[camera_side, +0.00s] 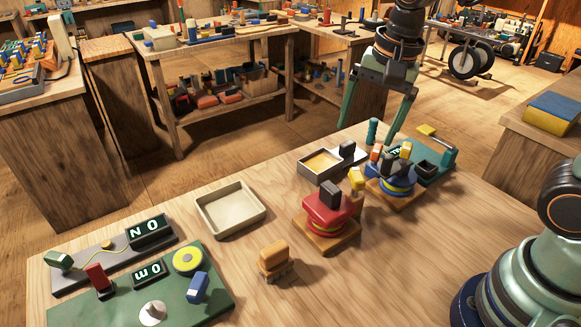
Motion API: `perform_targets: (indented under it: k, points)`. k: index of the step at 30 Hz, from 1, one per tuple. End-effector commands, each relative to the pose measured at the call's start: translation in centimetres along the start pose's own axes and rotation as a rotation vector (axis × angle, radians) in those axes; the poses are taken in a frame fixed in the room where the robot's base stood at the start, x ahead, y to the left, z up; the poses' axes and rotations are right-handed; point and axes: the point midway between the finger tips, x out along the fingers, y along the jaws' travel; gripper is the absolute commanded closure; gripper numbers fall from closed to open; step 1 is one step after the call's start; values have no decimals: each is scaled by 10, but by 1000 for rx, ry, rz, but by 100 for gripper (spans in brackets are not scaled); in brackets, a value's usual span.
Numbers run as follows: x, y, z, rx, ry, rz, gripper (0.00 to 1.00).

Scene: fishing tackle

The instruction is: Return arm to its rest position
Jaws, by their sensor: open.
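My gripper (372,128) hangs at the upper right of the side view, pointing down over the far edge of the table. Its two long green fingers are spread apart with nothing between them. The fingertips are near the blue and yellow round item (397,186) and the small tray (322,163); I cannot tell whether they are above or behind them. My arm comes in from the top edge, and my base shows at the lower right.
The wooden table (350,268) holds an empty beige tray (231,208), a red item on a wooden block (327,219), a small orange-brown block (273,258) and a green board (75,312) with several parts. The front right of the table is clear.

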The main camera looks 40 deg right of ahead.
Motion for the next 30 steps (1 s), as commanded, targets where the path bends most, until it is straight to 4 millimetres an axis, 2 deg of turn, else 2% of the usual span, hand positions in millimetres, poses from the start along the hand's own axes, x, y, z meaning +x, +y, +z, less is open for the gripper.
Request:
perform_targets:
  k: [3,9,15,21,30]
  points:
    - [-12,18,-7,-224,50,-62,8]
    - [-22,45,-14,-610,162,-122,8]
    - [-25,62,-18,-885,262,-131,8]
    - [-25,68,-20,-984,298,-126,8]
    - [-25,68,-20,-988,297,-125,8]
